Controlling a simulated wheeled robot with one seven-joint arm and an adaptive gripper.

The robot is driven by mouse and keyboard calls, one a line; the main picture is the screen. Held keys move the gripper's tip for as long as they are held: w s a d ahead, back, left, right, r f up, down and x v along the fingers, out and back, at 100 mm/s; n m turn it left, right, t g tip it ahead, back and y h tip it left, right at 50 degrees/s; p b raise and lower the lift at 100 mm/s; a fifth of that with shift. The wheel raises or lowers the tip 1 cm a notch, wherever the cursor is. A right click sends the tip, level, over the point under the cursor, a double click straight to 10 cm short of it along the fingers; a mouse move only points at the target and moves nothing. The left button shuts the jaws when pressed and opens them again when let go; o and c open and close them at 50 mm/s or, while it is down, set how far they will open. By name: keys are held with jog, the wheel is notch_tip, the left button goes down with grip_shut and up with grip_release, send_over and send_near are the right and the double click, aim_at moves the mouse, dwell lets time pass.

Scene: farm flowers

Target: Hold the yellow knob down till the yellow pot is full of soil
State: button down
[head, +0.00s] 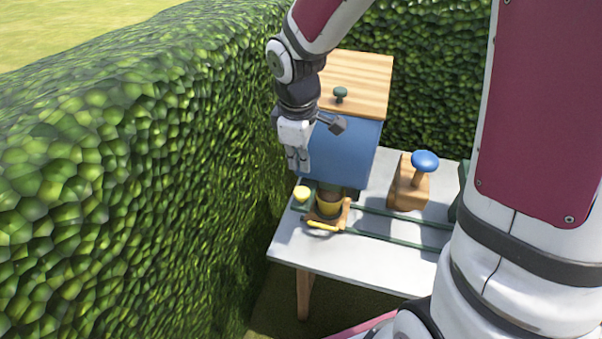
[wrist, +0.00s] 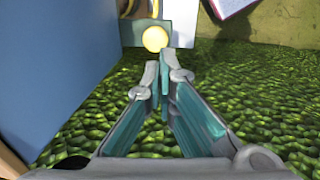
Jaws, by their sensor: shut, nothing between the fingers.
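The yellow knob (head: 302,193) sits at the front left foot of the blue dispenser box (head: 343,152). It also shows in the wrist view (wrist: 155,38), just beyond my fingertips. My gripper (head: 298,168) points down above the knob, shut and empty, with a small gap in the head view. In the wrist view my gripper (wrist: 163,62) has its fingertips close together, just below and slightly right of the knob. The yellow pot (head: 329,206) stands upright under the box's front on a small wooden carrier (head: 338,219). How much soil is inside I cannot tell.
The box has a wooden lid (head: 365,75) with a green knob (head: 340,92). A wooden stand with a blue-topped knob (head: 425,160) is to the right on the grey table (head: 300,248). Green rails cross the table. A tall hedge (head: 130,150) borders the left side.

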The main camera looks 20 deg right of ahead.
jog(key=shift+s+r, duration=0.1)
jog(key=shift+r, duration=0.75)
jog(key=shift+r, duration=0.1)
jog(key=s+d+r+m+t+b, duration=0.3)
jog(key=s+r+m+t, duration=0.1)
jog(key=s+r+m, duration=0.6)
jog(key=s+r, duration=0.3)
jog(key=s, duration=0.2)
jog(key=shift+m+y, duration=0.4)
